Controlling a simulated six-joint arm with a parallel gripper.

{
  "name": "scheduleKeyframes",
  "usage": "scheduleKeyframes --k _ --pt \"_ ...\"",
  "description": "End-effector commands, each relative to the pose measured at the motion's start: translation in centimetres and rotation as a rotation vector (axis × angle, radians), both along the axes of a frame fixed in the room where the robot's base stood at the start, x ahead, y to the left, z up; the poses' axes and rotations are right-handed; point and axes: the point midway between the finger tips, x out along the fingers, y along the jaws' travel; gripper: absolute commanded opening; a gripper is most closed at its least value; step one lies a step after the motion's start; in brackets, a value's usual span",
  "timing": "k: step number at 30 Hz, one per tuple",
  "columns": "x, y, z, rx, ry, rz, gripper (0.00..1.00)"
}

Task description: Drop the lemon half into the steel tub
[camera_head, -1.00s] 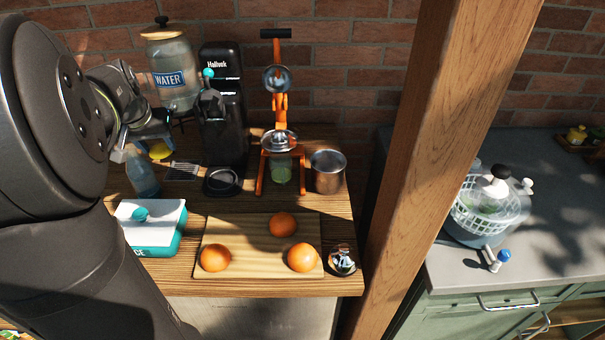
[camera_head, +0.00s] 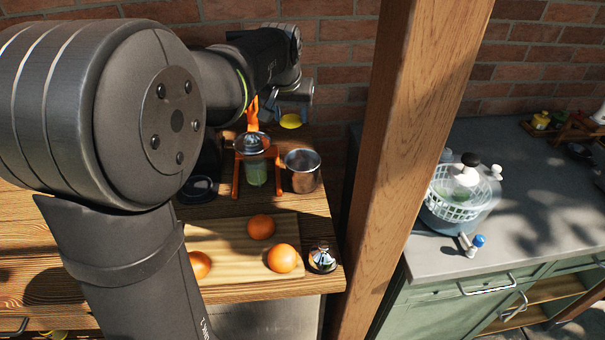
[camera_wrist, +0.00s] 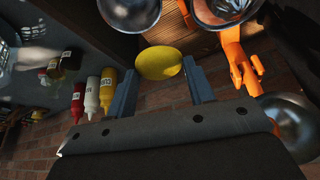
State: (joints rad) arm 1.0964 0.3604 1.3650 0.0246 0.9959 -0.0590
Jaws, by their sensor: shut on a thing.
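The lemon half (camera_head: 291,121) shows its yellow side beneath my gripper (camera_head: 293,108). In the wrist view the lemon half (camera_wrist: 158,62) sits between the two fingertips, and my gripper (camera_wrist: 160,72) is shut on it. The steel tub (camera_head: 302,172) stands upright on the wooden counter, right of the orange juicer. In the head view the lemon is up in the air, just above the tub's far rim in the picture. In the wrist view the tub (camera_wrist: 130,12) is cut by the top edge, close beside the lemon. The tub's floor is hardly visible.
The orange juicer (camera_head: 253,145) stands close left of the tub, with a glass under it. A cutting board (camera_head: 225,262) with oranges (camera_head: 261,227) lies in front. A wooden post (camera_head: 405,150) rises to the right. My arm hides the counter's left part.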

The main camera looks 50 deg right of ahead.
Motion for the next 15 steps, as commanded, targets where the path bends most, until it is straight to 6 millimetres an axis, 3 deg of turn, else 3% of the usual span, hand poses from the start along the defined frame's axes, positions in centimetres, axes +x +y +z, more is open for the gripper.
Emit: scheduleKeyframes --k 3,6,15 --pt "-2.2 -1.5 0.2 -0.001 0.000 -0.028 0.22" --pt "-3.0 -2.0 0.2 0.000 0.000 -0.037 0.22" --pt "-3.3 -2.1 -2.3 0.003 0.001 -0.039 0.22"
